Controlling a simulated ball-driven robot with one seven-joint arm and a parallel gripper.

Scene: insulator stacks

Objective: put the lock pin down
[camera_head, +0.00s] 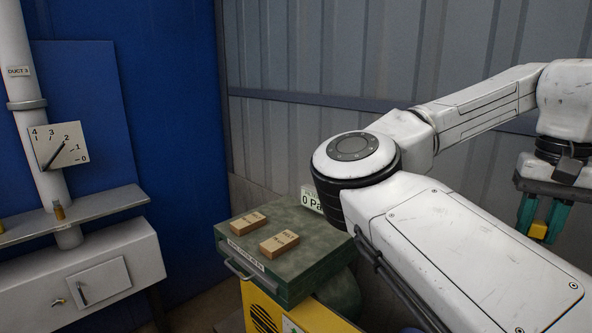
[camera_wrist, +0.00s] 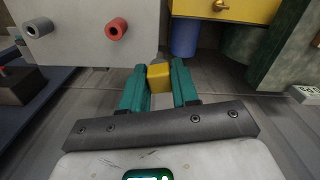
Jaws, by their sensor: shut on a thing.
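My gripper (camera_head: 541,218) is at the right edge of the head view, with its teal fingers pointing down. It is shut on a small yellow block (camera_head: 538,230), which I take to be the lock pin. In the wrist view, my gripper (camera_wrist: 159,78) has the yellow lock pin (camera_wrist: 159,78) between its two teal fingertips, with a small grey part at its far end. The lock pin is held in the air. The rest of its shaft is hidden or too small to tell.
A green case (camera_head: 312,269) with two small tan boxes stands on a yellow unit (camera_head: 314,317). At left are a grey shelf (camera_head: 104,203), a white cabinet (camera_head: 135,246) and a dial gauge (camera_head: 59,146). The wrist view shows a white panel (camera_wrist: 80,42) with grey and red knobs.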

